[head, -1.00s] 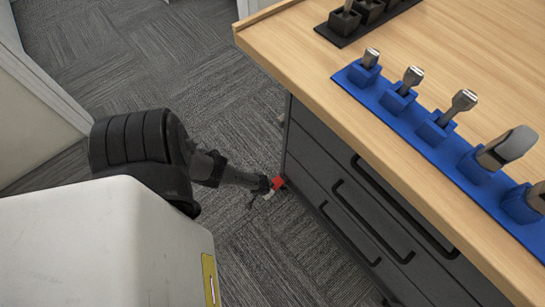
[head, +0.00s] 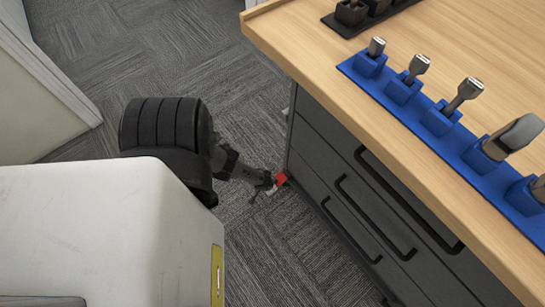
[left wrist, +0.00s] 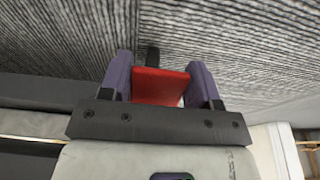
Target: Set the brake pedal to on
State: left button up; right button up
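The brake pedal is a small red plate (head: 281,178) low at the near corner of the dark drawer cabinet, close to the floor. My left gripper (head: 262,188) reaches down to it beside the cabinet. In the left wrist view the red pedal (left wrist: 160,86) lies between the two purple fingers of my left gripper (left wrist: 160,80). The fingers are spread wide, one on each side of the red plate; a firm grip on it does not show. A dark piece stands just behind the plate. My right gripper is not in view.
The drawer cabinet (head: 345,185) with dark handles stands to the right under a wooden top (head: 420,130). A blue rack (head: 455,145) and a black rack hold tools on top. Grey carpet (head: 190,50) is open behind my arm. A pale panel stands at left.

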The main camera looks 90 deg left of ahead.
pick_arm(q)
jog(key=o, duration=0.4)
jog(key=shift+r, duration=0.15)
jog(key=shift+r+p, duration=0.3)
jog(key=shift+p, duration=0.1)
jog(key=shift+p+v, duration=5.95)
jog(key=shift+v, duration=0.55)
jog(key=shift+s+d, duration=0.1)
